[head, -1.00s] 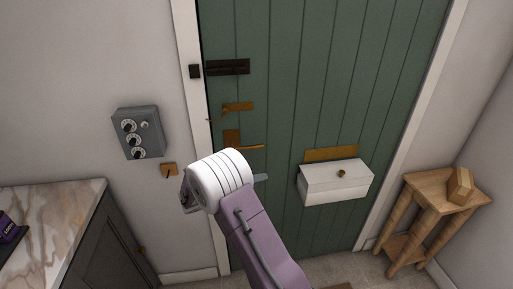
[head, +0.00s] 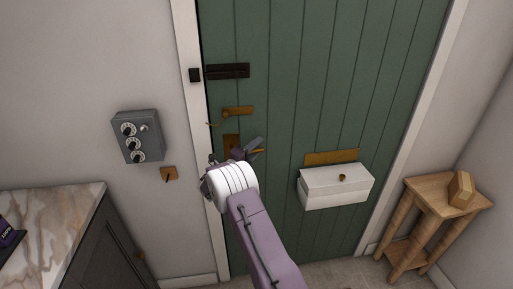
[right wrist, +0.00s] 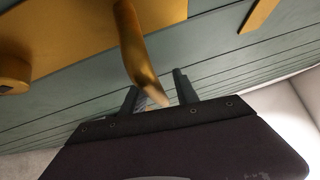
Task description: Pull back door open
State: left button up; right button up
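The green plank door (head: 325,80) fills the middle of the head view and looks shut in its white frame. Its brass lever handle (right wrist: 138,55) shows close up in the right wrist view, with its brass plate (head: 231,142) by the door's left edge in the head view. My right gripper (head: 254,147) is at the lever. In the right wrist view its two fingers (right wrist: 157,92) are apart, one on each side of the lever's end; I see no clear grip. My left gripper is not in view.
A black bolt (head: 228,71) sits on the door, apart from its keeper (head: 194,75). A brass fitting (head: 238,110) is below it. A white box (head: 336,190) sticks out of the door. A wooden stand (head: 435,199) is at right, a marble-topped cabinet (head: 60,215) at left.

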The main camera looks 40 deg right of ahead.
jog(key=shift+d, duration=0.1)
jog(key=shift+c, duration=0.4)
grip_shut()
dwell(1.0)
